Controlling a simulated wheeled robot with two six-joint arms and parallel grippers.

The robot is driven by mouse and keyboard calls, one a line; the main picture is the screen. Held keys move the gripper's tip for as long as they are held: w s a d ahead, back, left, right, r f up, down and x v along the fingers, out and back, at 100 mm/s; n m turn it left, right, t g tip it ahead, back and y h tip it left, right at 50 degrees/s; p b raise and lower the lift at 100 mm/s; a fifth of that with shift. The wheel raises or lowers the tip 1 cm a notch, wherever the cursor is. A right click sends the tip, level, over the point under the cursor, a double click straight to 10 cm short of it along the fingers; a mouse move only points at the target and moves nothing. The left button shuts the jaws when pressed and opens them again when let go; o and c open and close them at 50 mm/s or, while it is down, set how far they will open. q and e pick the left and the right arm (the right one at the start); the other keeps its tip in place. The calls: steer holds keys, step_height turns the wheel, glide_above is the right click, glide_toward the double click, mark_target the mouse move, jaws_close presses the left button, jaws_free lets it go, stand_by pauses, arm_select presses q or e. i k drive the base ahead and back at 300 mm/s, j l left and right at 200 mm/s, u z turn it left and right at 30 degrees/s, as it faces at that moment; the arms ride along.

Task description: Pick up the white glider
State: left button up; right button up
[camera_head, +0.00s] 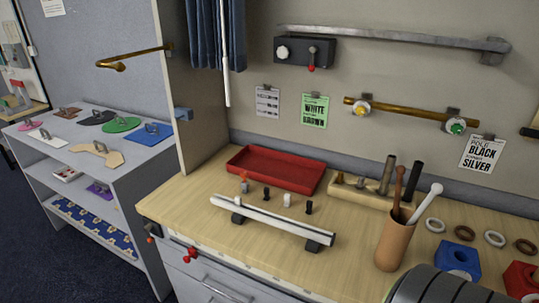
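A small white piece, which looks like the white glider (287,200), stands on the wooden worktop (190,207). It is between two small black pieces (266,193) (309,207), just behind a long white rail (270,218). The rail rests on two dark supports. A small orange-and-grey piece (244,184) stands at the left end of this row, in front of the red tray (262,170). The white piece is small in the picture, so its exact shape is hard to tell. Neither of my grippers is in view.
A wooden block with upright rods (345,190) stands behind, right of the tray. A brown cup (391,248) with long tools stands at the right. Several rings and a blue block (457,258) lie further right. A grey shelf (127,170) with coloured pieces is at the left.

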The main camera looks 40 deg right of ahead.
mark_target(287, 197)
steer(key=l+z, duration=0.1)
steer(key=z, duration=1.55)
